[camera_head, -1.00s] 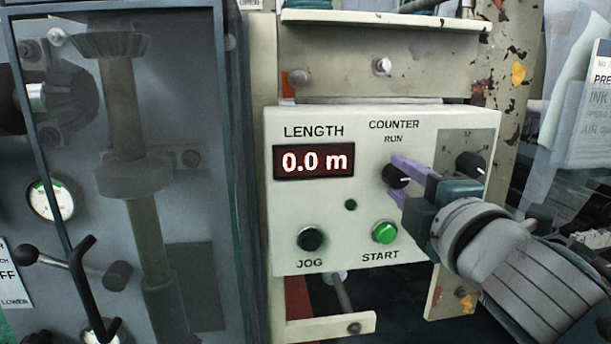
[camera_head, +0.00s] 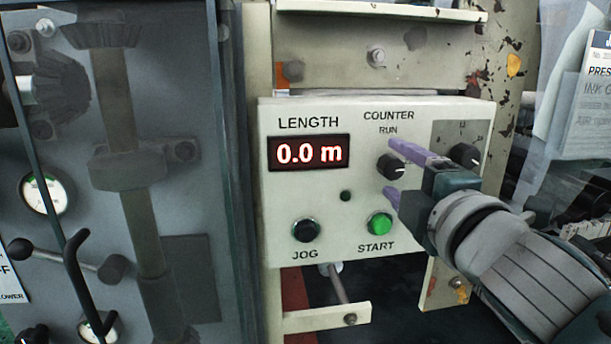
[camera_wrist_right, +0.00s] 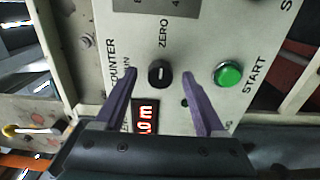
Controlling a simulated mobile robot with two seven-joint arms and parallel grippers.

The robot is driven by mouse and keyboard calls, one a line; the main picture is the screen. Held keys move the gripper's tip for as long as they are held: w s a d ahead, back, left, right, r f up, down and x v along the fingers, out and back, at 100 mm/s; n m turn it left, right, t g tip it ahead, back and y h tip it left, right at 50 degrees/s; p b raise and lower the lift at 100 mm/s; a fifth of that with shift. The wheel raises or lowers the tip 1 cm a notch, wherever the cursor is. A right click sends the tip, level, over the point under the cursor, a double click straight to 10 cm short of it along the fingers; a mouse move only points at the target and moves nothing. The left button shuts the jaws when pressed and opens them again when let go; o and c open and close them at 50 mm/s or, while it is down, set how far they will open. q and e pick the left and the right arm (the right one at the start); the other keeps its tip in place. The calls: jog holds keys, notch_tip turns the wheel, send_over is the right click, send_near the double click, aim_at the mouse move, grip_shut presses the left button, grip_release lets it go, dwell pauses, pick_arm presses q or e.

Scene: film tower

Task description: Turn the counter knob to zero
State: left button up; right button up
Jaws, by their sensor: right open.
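The black counter knob (camera_head: 391,166) is on the cream panel (camera_head: 330,235), below the words COUNTER and RUN. A light mark on the knob points right in the head view. In the wrist view the knob (camera_wrist_right: 160,73) has its mark on its face, and the word ZERO is printed above it. My right gripper (camera_head: 391,170) is open, its purple fingers spread on either side of the knob. In the wrist view gaps show between the knob and both fingers of the gripper (camera_wrist_right: 160,78). My left gripper is not in view.
The red display (camera_head: 308,153) reads 0.0 m. A green START button (camera_head: 380,224) and a black JOG button (camera_head: 305,230) are below. A glass-fronted machine with gauges (camera_head: 43,194) stands left.

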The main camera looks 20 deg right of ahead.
jog(key=v, duration=0.9)
jog(key=shift+s, duration=0.2)
jog(key=shift+a, duration=0.1)
